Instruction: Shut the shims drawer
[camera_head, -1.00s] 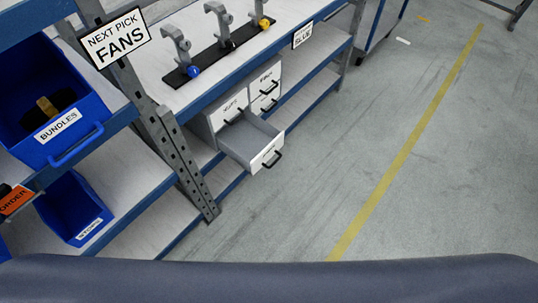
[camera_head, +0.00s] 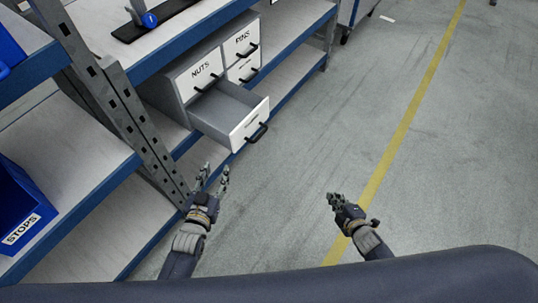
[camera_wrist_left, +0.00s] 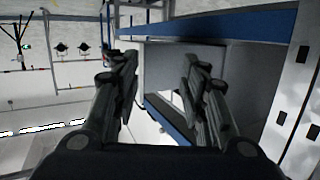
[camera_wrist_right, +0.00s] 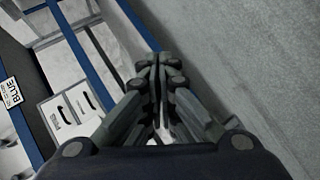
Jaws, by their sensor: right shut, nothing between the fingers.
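The drawer cabinet (camera_head: 183,86) stands on the shelf under the bench. Its lower left drawer (camera_head: 245,127), below the one marked NUTS, is pulled well out and looks empty inside. The small label on its front is too blurred to read. The NUTS drawer (camera_head: 200,72), the PINS drawer (camera_head: 242,40) and the one below PINS are closed. My left gripper (camera_head: 213,180) is open and empty, in front of and below the open drawer, not touching it. My right gripper (camera_head: 335,200) is shut and empty, further right over the floor. White drawer fronts (camera_wrist_right: 72,108) show in the right wrist view.
A grey perforated rack post (camera_head: 125,115) stands left of the cabinet, close to my left gripper. A blue bin marked STOPS (camera_head: 22,215) is at the far left. The floor (camera_head: 330,110) right of the cabinet is clear, with a yellow line (camera_head: 395,150).

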